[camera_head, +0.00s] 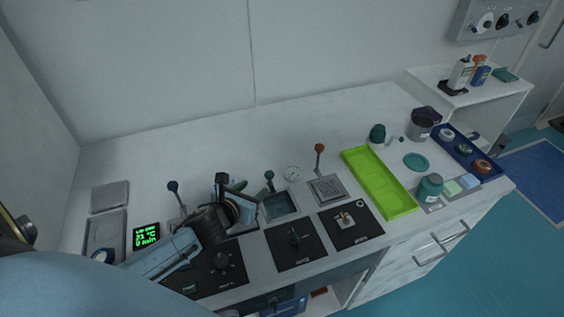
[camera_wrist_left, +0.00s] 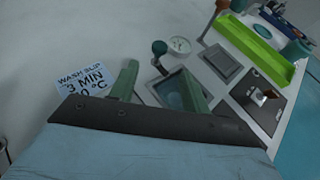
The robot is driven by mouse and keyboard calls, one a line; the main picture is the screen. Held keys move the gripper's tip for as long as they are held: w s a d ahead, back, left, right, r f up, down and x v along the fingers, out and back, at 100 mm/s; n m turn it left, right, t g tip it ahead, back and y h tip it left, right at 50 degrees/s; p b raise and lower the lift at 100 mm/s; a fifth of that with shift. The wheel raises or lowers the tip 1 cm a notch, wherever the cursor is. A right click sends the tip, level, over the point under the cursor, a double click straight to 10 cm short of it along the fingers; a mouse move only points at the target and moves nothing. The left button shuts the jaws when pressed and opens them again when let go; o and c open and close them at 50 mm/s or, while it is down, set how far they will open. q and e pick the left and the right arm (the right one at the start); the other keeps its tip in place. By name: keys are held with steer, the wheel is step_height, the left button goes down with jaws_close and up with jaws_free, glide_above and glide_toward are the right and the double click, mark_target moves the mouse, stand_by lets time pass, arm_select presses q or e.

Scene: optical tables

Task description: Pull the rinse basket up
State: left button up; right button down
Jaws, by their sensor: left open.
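My left gripper (camera_head: 236,198) is open and empty, over the left part of the row of tanks on the white bench. Its two fingers also show in the left wrist view (camera_wrist_left: 160,88). Right of it is a small square tank with teal content (camera_head: 281,206); a teal-knobbed handle (camera_head: 269,176) rises at its back edge. In the left wrist view this knob (camera_wrist_left: 158,48) is just beyond the fingers, apart from them. No readable label tells which basket is the rinse basket. My gripper hides part of the tank below it. My right gripper is not in view.
A dark-knobbed lever (camera_head: 173,187) stands left, an orange-knobbed one (camera_head: 319,149) right, behind a grated tank (camera_head: 327,188). Black panels (camera_head: 296,254) line the front. A lime tray (camera_head: 378,180) and bottles are right. A wash slip sign (camera_wrist_left: 82,78) stands near the fingers.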

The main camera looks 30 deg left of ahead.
mark_target(267, 177)
arm_select(q)
steer(key=shift+w, duration=0.1)
steer(key=shift+w+a+f, duration=0.1)
steer(key=shift+w+f, duration=0.2)
steer(key=shift+w, duration=0.25)
steer(key=x, duration=0.3)
steer(key=shift+w+f+b, duration=0.15)
steer(key=shift+w+b, duration=0.1)
steer(key=shift+b, duration=0.15)
steer(key=x, duration=0.5)
steer(key=shift+b, duration=0.4)
steer(key=shift+w+f, duration=0.2)
steer(key=shift+w, duration=0.5)
steer(key=c, duration=0.9)
jaws_close()
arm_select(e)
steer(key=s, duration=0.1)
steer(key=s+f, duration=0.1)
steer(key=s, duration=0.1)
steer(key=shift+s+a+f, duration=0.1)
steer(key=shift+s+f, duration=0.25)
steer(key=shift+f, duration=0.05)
